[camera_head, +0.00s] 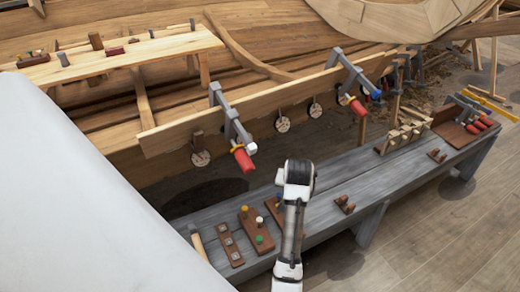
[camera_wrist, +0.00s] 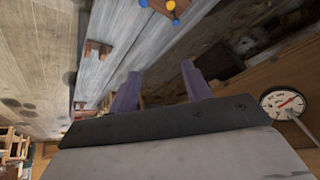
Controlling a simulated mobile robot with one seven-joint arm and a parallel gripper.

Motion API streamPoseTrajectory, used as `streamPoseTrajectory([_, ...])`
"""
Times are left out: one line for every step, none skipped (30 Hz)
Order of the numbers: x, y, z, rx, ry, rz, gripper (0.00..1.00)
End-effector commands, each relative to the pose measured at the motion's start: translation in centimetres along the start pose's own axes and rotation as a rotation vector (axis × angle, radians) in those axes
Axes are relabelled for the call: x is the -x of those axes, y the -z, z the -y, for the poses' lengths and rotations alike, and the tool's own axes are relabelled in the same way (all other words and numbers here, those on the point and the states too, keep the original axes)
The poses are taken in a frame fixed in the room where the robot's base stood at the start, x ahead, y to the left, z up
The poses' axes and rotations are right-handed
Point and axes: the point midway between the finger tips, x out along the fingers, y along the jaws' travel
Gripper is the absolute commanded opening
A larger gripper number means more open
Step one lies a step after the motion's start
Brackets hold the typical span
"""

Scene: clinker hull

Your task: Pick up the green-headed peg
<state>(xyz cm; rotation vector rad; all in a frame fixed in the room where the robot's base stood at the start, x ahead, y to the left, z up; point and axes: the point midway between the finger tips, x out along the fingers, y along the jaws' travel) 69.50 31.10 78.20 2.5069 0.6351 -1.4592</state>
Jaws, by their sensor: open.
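The green-headed peg (camera_head: 259,239) stands in a brown wooden block (camera_head: 264,247) on the grey bench, in the lower middle of the head view. A yellow-headed peg and a pale-headed peg stand in the same block. I cannot make out the green head in the wrist view. My gripper (camera_wrist: 160,88) is open, with its two purple fingers apart and nothing between them. In the head view my arm stands over the bench to the right of the peg block, and my fingers cannot be made out there.
The grey bench (camera_head: 340,182) also carries a brown strip with pale squares (camera_head: 228,243) and a small brown holder (camera_head: 345,204). A red-handled clamp (camera_head: 243,160) hangs on the hull plank behind. The wrist view shows blue and yellow heads (camera_wrist: 171,5) and a dial gauge (camera_wrist: 282,103).

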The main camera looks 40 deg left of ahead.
Motion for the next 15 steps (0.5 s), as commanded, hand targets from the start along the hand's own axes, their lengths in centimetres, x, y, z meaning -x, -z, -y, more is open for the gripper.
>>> streamPoseTrajectory([-1.5,-3.6,2.7,0.034,0.006,0.15,0.49])
streamPoseTrajectory([-2.1,-5.3,3.7,0.048,0.004,0.215,0.49])
streamPoseTrajectory([-2.7,-7.2,4.9,0.067,0.001,0.288,0.49])
streamPoseTrajectory([-3.0,-8.5,5.7,0.081,-0.003,0.336,0.49])
streamPoseTrajectory([-3.2,-9.6,6.3,0.093,-0.006,0.378,0.49])
streamPoseTrajectory([-3.4,-10.9,7.0,0.106,-0.011,0.425,0.49])
streamPoseTrajectory([-3.5,-11.7,7.5,0.116,-0.015,0.454,0.49])
streamPoseTrajectory([-3.5,-12.3,7.8,0.124,-0.018,0.477,0.49])
streamPoseTrajectory([-3.6,-13.1,8.2,0.133,-0.022,0.503,0.49])
streamPoseTrajectory([-3.7,-13.5,8.4,0.137,-0.024,0.517,0.49])
streamPoseTrajectory([-3.9,-13.9,8.5,0.14,-0.026,0.527,0.49])
streamPoseTrajectory([-4.2,-14.3,8.6,0.143,-0.027,0.536,0.49])
streamPoseTrajectory([-4.6,-14.6,8.6,0.144,-0.028,0.539,0.49])
streamPoseTrajectory([-5.0,-14.9,8.6,0.144,-0.028,0.541,0.49])
streamPoseTrajectory([-5.6,-15.2,8.5,0.144,-0.028,0.541,0.49])
